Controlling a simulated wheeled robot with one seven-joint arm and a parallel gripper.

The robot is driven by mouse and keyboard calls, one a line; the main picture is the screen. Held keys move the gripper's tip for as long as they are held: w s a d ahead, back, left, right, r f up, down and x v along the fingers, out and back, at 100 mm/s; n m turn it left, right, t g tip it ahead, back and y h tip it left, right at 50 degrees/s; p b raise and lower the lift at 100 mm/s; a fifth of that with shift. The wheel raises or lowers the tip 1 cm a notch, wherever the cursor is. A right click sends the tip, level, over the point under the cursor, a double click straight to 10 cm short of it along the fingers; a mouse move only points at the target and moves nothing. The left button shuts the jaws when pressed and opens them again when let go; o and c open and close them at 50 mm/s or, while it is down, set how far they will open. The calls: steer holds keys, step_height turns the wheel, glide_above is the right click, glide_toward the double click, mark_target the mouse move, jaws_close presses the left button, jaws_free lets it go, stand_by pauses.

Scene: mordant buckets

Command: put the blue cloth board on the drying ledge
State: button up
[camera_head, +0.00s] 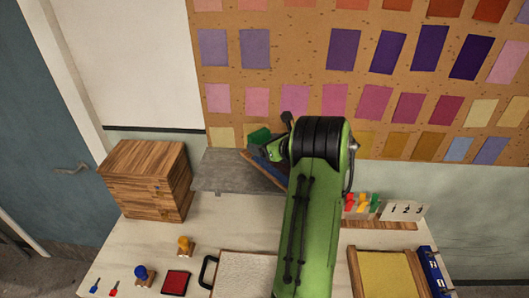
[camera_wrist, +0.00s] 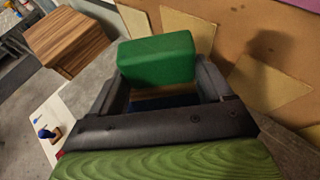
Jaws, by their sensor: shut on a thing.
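My gripper (camera_head: 268,154) is shut on the blue cloth board (camera_head: 264,169), which shows as a tilted blue strip with a wooden edge. In the wrist view, a sliver of its dark blue face (camera_wrist: 165,102) lies between the two fingers (camera_wrist: 165,88). A green block (camera_head: 258,136) is at the fingertips; I cannot tell whether it is joined to the board. The board is at the right part of the grey drying ledge (camera_head: 222,172). Whether it touches the ledge is unclear. My arm hides the ledge's right end.
A wooden box (camera_head: 147,180) stands left of the ledge. Stamps, a red pad (camera_head: 176,282) and a framed pale screen (camera_head: 245,275) lie on the table below. The swatch-covered cork board (camera_head: 300,75) rises behind. Coloured pegs (camera_head: 362,202) are to the right.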

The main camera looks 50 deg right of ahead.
step_height(320, 180, down, 4)
steer(key=shift+a+f, duration=0.1)
steer(key=shift+f, duration=0.05)
steer(key=shift+w+d+f, duration=0.1)
steer(key=shift+d+f, duration=0.1)
steer(key=shift+d, duration=0.05)
